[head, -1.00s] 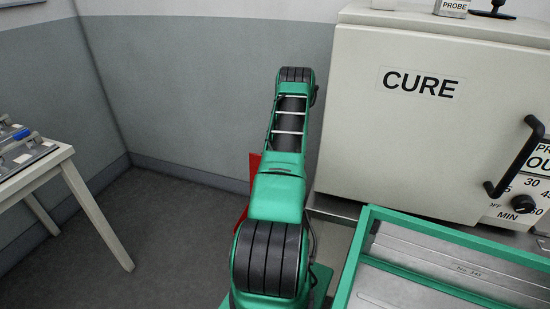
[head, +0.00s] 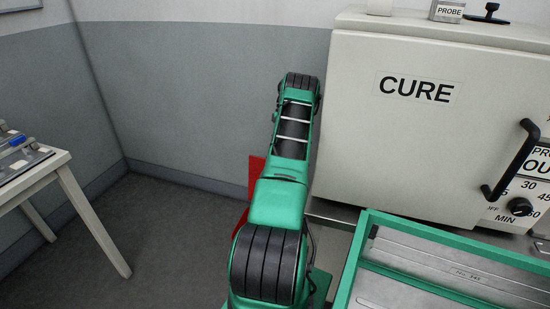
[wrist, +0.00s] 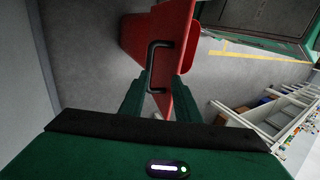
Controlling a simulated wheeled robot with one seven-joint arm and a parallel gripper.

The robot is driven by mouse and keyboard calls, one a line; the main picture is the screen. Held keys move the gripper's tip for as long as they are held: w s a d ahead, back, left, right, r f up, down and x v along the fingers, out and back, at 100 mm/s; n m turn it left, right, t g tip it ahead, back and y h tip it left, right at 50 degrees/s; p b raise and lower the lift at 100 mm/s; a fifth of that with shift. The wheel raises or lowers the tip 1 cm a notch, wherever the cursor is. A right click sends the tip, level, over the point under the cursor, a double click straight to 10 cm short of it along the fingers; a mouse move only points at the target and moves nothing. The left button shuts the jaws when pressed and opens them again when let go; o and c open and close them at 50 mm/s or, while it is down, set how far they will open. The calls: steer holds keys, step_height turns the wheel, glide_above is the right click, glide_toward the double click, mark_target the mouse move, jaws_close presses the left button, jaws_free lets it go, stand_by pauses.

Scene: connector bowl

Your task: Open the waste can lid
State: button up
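The red waste can (wrist: 186,50) shows in the wrist view with a black bar handle (wrist: 151,66) on its red face. In the head view only a red sliver of it (head: 256,172) shows behind my arm; the rest is hidden. My gripper (wrist: 158,92) is open, its two green fingers apart. The near end of the handle lies between the fingertips in the picture; I cannot tell whether they touch it. The lid appears shut, though its edge is hard to make out. The gripper is hidden in the head view.
A large CURE cabinet (head: 420,140) with a black handle (head: 511,160) stands right of my arm. A green-framed tray (head: 362,250) is in front of it. A white table (head: 62,170) stands at the left. The floor between is clear.

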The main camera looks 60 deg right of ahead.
steer(key=shift+v, duration=1.95)
steer(key=c, duration=0.5)
steer(key=shift+w+a+f, duration=0.1)
steer(key=shift+w+a, duration=0.05)
steer(key=shift+w, duration=0.25)
jaws_close()
steer(key=w+a+f+m+h, duration=0.3)
steer(key=w+m+h, duration=0.25)
steer(key=m, duration=0.45)
steer(key=s+d+r+m+t+h, duration=0.1)
steer(key=s+r+m+h, duration=0.35)
steer(key=m, duration=0.35)
step_height(320, 180, down, 10)
steer(key=s, duration=0.1)
steer(key=shift+a, duration=0.2)
